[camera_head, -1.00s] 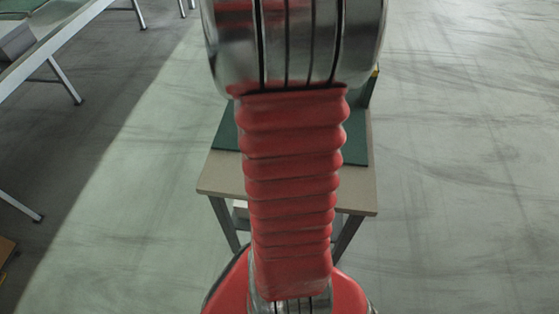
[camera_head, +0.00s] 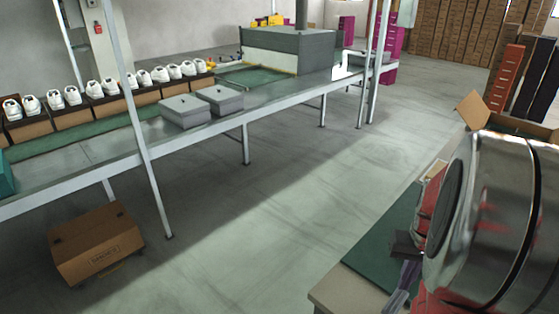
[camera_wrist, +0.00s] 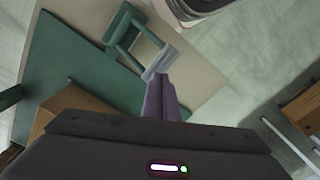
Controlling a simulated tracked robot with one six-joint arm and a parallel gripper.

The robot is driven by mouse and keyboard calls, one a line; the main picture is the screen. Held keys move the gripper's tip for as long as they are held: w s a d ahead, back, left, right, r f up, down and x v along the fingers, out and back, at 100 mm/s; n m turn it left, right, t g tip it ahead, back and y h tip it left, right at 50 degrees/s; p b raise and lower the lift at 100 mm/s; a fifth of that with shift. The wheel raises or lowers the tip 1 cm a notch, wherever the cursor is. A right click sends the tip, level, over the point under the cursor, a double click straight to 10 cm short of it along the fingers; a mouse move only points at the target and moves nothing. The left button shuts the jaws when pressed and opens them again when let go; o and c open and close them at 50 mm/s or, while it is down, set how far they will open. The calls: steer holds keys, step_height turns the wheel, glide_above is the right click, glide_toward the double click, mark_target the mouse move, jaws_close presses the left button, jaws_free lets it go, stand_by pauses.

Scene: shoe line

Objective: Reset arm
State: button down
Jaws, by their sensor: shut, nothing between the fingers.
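My gripper (camera_wrist: 161,98) shows in the wrist view with its two purple-grey fingers together and nothing between them. It points down over a beige worktable (camera_wrist: 70,25) with a green mat (camera_wrist: 85,72). A green frame-like fixture with a grey end (camera_wrist: 126,36) stands on the table just beyond the fingertips; I cannot tell the exact gap. In the head view my silver and red arm fills the right edge, above the worktable (camera_head: 330,293) and mat (camera_head: 388,240). The gripper is largely hidden there.
A conveyor line (camera_head: 90,158) carries white shoes (camera_head: 72,96) and grey boxes (camera_head: 186,110). A cardboard box (camera_head: 95,245) lies on the floor beneath. An open carton (camera_head: 474,110) stands behind my arm. The floor (camera_head: 270,220) between line and worktable is clear.

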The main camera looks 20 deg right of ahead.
steer(key=shift+s+a+f, duration=0.1)
steer(key=shift+a+f, duration=0.05)
steer(key=shift+s+a+r+m, duration=0.15)
steer(key=shift+a+m, duration=0.05)
steer(key=shift+a, duration=0.3)
steer(key=shift+s+a+r+m, duration=0.1)
steer(key=shift+s+a+m, duration=0.1)
steer(key=shift+a, duration=0.25)
steer(key=w+a+r+n+t, duration=0.1)
steer(key=a+r+n+t, duration=0.1)
steer(key=a+r, duration=0.3)
steer(key=w+a+r+n+t, duration=0.1)
steer(key=a+r+n, duration=0.2)
steer(key=a, duration=1.1)
steer(key=w+a+r+n+t, duration=0.1)
steer(key=a+r+n+t, duration=0.1)
steer(key=a+r, duration=0.4)
steer(key=a+n, duration=0.1)
steer(key=a, duration=0.3)
steer(key=shift+w+r+t, duration=0.3)
steer(key=shift+w, duration=0.05)
